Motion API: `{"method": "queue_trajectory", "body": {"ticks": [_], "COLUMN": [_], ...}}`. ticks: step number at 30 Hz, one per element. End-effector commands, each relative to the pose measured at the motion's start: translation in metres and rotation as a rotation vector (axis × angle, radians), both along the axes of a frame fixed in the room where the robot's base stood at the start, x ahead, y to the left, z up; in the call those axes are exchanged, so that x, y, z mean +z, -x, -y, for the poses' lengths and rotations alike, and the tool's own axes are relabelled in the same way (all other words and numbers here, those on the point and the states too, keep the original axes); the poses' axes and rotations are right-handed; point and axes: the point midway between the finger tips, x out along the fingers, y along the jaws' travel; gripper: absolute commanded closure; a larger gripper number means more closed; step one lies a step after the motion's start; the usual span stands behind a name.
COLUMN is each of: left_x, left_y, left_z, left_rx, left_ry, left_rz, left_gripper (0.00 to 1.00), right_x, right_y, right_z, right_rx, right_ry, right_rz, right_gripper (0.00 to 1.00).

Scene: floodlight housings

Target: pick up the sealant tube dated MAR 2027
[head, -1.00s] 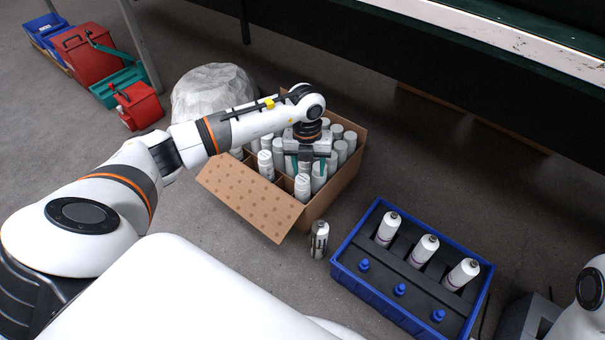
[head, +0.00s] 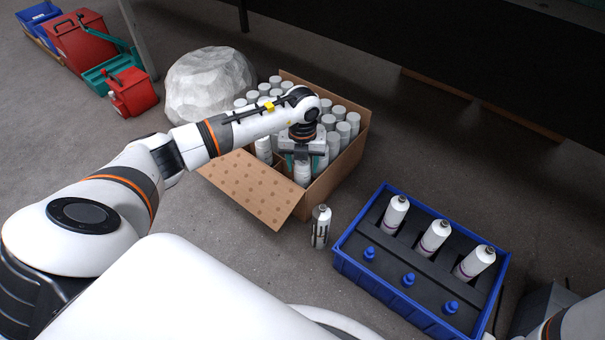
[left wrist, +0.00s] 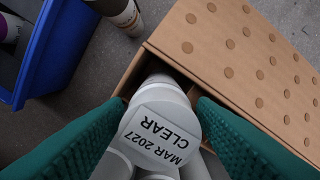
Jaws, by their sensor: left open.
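The sealant tube marked "MAR 2027 CLEAR" (left wrist: 160,135) stands upright in the cardboard box, its pale round end facing my left wrist camera. In the head view this tube (head: 302,174) is at the box's near corner. My left gripper (head: 301,166) is open, pointing down into the box. In the left wrist view its green fingers (left wrist: 160,125) lie on either side of the tube's end. I cannot tell whether they touch it. The fingertips are partly hidden. My right gripper is out of view.
The cardboard box (head: 345,172) holds several other tubes, with one flap (head: 250,185) folded out. A lone tube (head: 320,227) stands on the floor beside it. A blue crate (head: 385,293) with three white tubes and blue caps is to the right. A wrapped pale lump (head: 208,85) is behind.

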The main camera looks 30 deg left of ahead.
Motion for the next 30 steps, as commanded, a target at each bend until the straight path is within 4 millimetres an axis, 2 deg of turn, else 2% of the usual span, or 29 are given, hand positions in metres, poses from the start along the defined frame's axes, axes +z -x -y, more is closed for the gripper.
{"method": "queue_trajectory", "body": {"ticks": [1, 3, 12, 21, 22, 30], "left_x": [-0.016, -0.024, -0.025, -0.025, -0.025, -0.024], "left_y": [0.0, 0.0, 0.0, 0.0, 0.0, -0.001], "left_z": [0.0, 0.0, 0.0, 0.0, 0.0, 0.0], "left_rx": [0.0, 0.0, 0.0, 0.0, -0.001, 0.0], "left_ry": [0.0, 0.0, 0.0, 0.0, 0.0, 0.001], "left_rz": [-0.001, -0.001, -0.001, -0.001, -0.001, 0.0], "left_gripper": [0.48, 0.48, 0.48, 0.97, 1.0, 1.0], "right_x": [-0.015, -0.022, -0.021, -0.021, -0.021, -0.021], "right_y": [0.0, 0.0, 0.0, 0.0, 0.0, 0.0], "right_z": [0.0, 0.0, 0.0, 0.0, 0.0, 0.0], "right_rx": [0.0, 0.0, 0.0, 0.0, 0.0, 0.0], "right_ry": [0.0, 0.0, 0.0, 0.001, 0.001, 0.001], "right_rz": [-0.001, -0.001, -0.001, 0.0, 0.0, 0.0], "right_gripper": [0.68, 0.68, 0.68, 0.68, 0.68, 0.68]}}
